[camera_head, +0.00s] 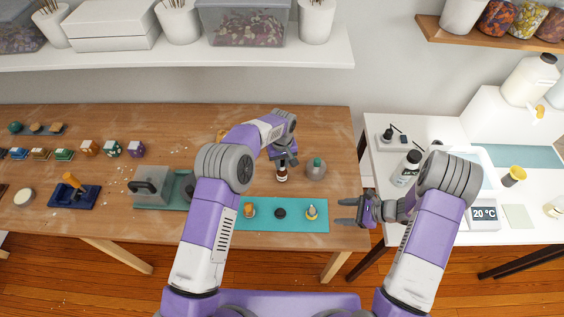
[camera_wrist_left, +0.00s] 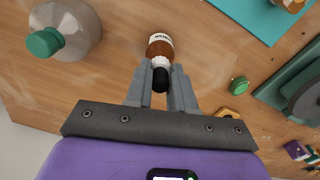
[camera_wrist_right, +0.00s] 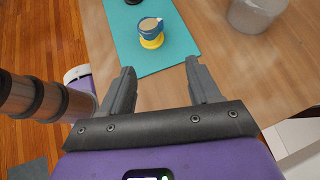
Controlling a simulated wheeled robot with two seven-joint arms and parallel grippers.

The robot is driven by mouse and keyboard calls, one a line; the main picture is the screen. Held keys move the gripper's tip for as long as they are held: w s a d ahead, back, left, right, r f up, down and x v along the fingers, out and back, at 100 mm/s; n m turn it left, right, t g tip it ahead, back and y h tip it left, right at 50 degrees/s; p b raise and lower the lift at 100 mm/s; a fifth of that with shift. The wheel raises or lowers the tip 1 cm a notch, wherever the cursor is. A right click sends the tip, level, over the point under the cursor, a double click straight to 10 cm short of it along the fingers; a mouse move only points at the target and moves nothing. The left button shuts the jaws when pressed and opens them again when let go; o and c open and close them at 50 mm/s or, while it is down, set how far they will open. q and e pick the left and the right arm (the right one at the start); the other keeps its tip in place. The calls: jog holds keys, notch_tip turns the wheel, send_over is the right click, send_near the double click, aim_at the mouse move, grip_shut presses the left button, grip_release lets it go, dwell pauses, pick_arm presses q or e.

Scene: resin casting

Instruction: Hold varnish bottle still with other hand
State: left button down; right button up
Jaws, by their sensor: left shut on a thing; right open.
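The varnish bottle (camera_head: 282,174) is small and brown with a white label, standing on the wooden table behind the teal mat. In the left wrist view the bottle (camera_wrist_left: 160,46) shows its black cap between the fingers. My left gripper (camera_head: 284,161) is shut on the bottle at its cap end, from above; the left wrist view shows the fingertips (camera_wrist_left: 160,88) on either side of the cap. My right gripper (camera_head: 346,212) is open and empty near the table's right edge, apart from the bottle. Its spread fingers (camera_wrist_right: 160,82) point toward the teal mat.
A grey bottle with a green cap (camera_head: 316,168) stands just right of the varnish bottle. The teal mat (camera_head: 268,225) holds several small items, including a blue and yellow piece (camera_wrist_right: 150,35). A gap separates the wooden table (camera_head: 345,180) from the white table (camera_head: 379,147).

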aim_at(286, 176)
jog(key=w+a+m+t, duration=0.1)
jog(key=w+a+t, duration=0.1)
jog(key=w+a, duration=0.1)
jog(key=w+a+m+t, duration=0.2)
jog(key=w+a, duration=0.2)
jog(key=a, duration=0.1)
jog(key=w+a+m+t+y, duration=0.1)
jog(key=w+a+m, duration=0.1)
jog(key=a, duration=0.3)
jog(key=shift+w+f+t, duration=0.15)
jog(key=shift+w+t, duration=0.25)
jog(key=shift+w, duration=0.25)
jog(key=x, duration=0.9)
jog(key=shift+w+a+f, duration=0.15)
jog(key=shift+w+a, duration=0.05)
jog(key=shift+a, duration=0.05)
jog(key=c, duration=0.8)
jog(key=shift+c, duration=1.3)
jog(key=shift+f, duration=0.1)
pick_arm(q)
jog(key=c, duration=1.1)
grip_release()
pick_arm(e)
jog(key=shift+s, duration=0.1)
